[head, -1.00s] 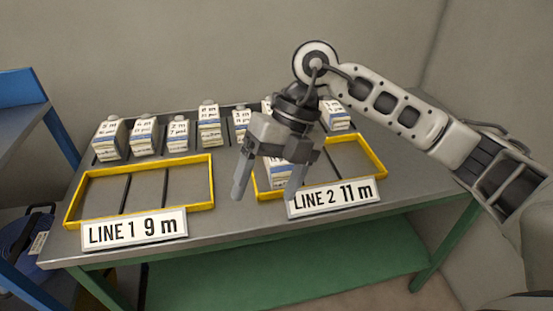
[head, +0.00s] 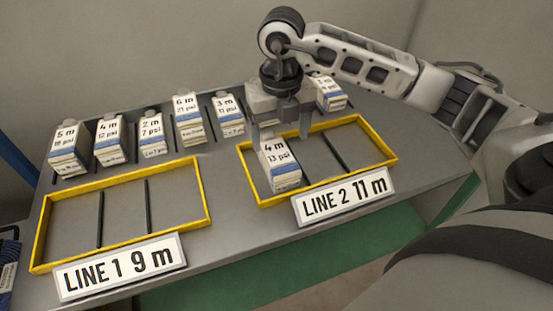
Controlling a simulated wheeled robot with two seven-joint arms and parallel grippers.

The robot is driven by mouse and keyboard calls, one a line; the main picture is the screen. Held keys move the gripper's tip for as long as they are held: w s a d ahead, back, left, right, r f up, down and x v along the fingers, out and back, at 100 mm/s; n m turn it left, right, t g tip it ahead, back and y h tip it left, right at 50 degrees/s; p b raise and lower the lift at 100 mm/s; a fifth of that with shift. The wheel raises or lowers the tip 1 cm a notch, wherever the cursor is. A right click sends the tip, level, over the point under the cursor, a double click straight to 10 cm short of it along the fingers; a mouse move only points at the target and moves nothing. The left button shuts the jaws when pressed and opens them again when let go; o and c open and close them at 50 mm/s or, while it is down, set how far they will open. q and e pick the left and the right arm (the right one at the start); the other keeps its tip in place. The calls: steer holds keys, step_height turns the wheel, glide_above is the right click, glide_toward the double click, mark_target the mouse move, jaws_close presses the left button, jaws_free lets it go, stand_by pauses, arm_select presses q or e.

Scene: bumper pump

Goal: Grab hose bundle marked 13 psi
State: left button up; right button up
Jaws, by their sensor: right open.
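The hose bundle marked 13 psi is a white carton-like pack (head: 280,166) labelled "4 m 13 psi" with a blue band. It stands in the left compartment of the yellow-rimmed LINE 2 tray (head: 350,181). My right gripper (head: 281,133) is open and empty, fingers pointing down, just above and behind the pack's top in the picture. Whether a finger touches the pack I cannot tell. My left gripper is not in view.
Several similar packs stand in a row at the back, including 18 psi (head: 67,148), 12 psi (head: 110,140), 7 psi (head: 152,136) and 21 psi (head: 188,118). One pack (head: 330,94) is right of my gripper. The LINE 1 tray (head: 205,190) is empty. LINE 2's right side is clear.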

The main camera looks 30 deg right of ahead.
mark_target(277, 152)
steer(key=f, duration=0.6)
steer(key=shift+w+a+f+p, duration=0.2)
steer(key=shift+w+a+p, duration=0.05)
steer(key=shift+p, duration=0.05)
steer(key=shift+r, duration=0.1)
steer(key=c, duration=1.3)
steer(key=shift+c, duration=0.2)
